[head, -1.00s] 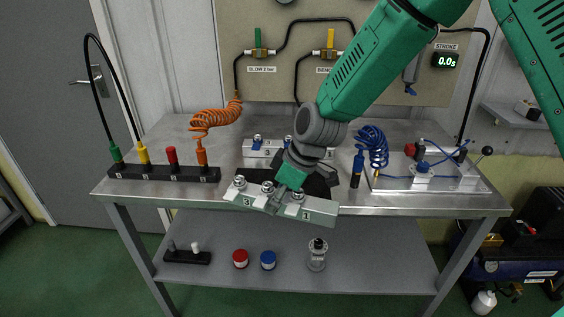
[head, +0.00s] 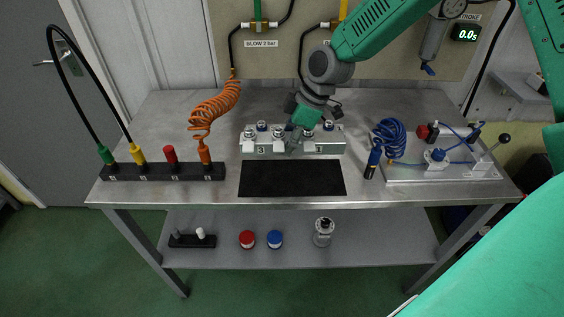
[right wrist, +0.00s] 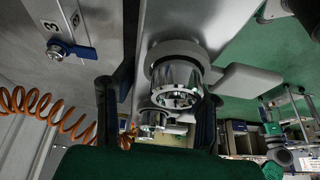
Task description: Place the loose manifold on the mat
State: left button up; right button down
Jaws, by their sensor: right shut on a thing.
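The loose manifold (head: 325,147), a grey bar with silver fittings and numbered labels, is held just behind the black mat (head: 290,180) in the head view. My right gripper (head: 300,138) is shut on it from above. The mat is bare. A similar manifold with blue valves (head: 262,126) stands behind and is mostly covered by the held one. In the right wrist view that blue-valved manifold (right wrist: 62,20) is at upper left, and a silver fitting (right wrist: 178,85) shows between my fingers. Whether the held manifold touches the table is unclear. My left gripper is not in view.
A black rack (head: 165,172) with coloured plugs and an orange coiled hose (head: 215,105) is on the left. A blue coiled hose (head: 388,138) and a plate with fittings (head: 440,170) are on the right.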

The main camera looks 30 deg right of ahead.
send_over(283, 176)
jog(key=f, duration=0.4)
jog(key=shift+s+f, duration=0.2)
jog(key=shift+s, duration=0.1)
jog(key=f, duration=0.2)
jog(key=d+f, duration=0.1)
jog(key=f, duration=0.2)
jog(key=shift+w, duration=0.15)
jog(key=shift+a, duration=0.35)
jog(key=c, duration=0.9)
grip_release()
jog(key=shift+f, duration=0.15)
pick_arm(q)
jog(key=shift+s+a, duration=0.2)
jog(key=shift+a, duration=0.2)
pick_arm(e)
jog(key=shift+d, duration=0.1)
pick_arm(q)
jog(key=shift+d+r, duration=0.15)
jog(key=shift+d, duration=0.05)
pick_arm(e)
jog(key=shift+d, duration=0.2)
